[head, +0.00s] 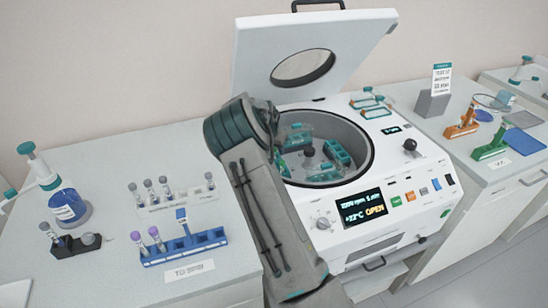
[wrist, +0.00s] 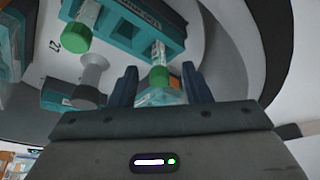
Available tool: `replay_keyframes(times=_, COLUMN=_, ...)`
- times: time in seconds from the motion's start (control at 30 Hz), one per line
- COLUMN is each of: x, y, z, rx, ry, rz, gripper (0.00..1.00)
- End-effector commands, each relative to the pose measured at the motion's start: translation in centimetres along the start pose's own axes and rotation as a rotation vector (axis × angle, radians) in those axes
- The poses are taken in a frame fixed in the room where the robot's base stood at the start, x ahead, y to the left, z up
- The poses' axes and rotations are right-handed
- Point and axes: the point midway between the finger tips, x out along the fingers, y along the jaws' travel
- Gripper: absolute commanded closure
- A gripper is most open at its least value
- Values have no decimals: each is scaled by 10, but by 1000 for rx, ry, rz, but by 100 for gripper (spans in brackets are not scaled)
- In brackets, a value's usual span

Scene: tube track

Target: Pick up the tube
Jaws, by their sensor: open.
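In the wrist view, a green-capped tube (wrist: 160,76) stands in a teal rotor bucket, its cap between my gripper's fingers. My gripper (wrist: 160,86) is open, with one dark blue finger on each side of the cap; I cannot tell whether either touches it. A second green-capped tube (wrist: 77,38) sits in the same bucket to the left. In the head view, the teal buckets (head: 337,151) sit inside the open centrifuge (head: 362,215). My arm covers the left part of the bowl, and my fingers are hidden there.
The centrifuge lid (head: 260,62) stands raised behind the bowl. A grey rotor knob (wrist: 93,75) is left of my fingers, and the bowl wall curves close around. A blue tube rack (head: 184,247) stands on the left bench. Orange (head: 463,130) and green holders (head: 490,150) stand on the right bench.

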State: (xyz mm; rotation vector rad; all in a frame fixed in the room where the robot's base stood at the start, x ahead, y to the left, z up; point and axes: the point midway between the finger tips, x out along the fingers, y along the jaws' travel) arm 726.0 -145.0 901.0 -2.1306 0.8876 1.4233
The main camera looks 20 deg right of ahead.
Motion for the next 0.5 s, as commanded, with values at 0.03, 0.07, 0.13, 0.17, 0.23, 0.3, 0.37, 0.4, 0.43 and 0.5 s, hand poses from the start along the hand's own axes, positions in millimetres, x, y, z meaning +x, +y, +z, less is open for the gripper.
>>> replay_keyframes(times=0.03, x=5, y=1, z=0, rx=1, ry=-1, rz=1, gripper=56)
replay_keyframes(times=0.07, x=7, y=1, z=0, rx=1, ry=-1, rz=2, gripper=56)
replay_keyframes(times=0.13, x=11, y=0, z=0, rx=0, ry=-1, rz=1, gripper=56)
replay_keyframes(times=0.17, x=12, y=0, z=0, rx=0, ry=-1, rz=1, gripper=56)
replay_keyframes(times=0.23, x=12, y=0, z=0, rx=0, ry=0, rz=0, gripper=56)
replay_keyframes(times=0.3, x=12, y=0, z=0, rx=0, ry=0, rz=0, gripper=56)
replay_keyframes(times=0.37, x=12, y=0, z=0, rx=0, ry=0, rz=0, gripper=56)
replay_keyframes(times=0.4, x=12, y=0, z=0, rx=0, ry=0, rz=0, gripper=62)
replay_keyframes(times=0.43, x=12, y=0, z=0, rx=0, ry=0, rz=0, gripper=70)
replay_keyframes(times=0.5, x=12, y=0, z=0, rx=0, ry=0, rz=0, gripper=90)
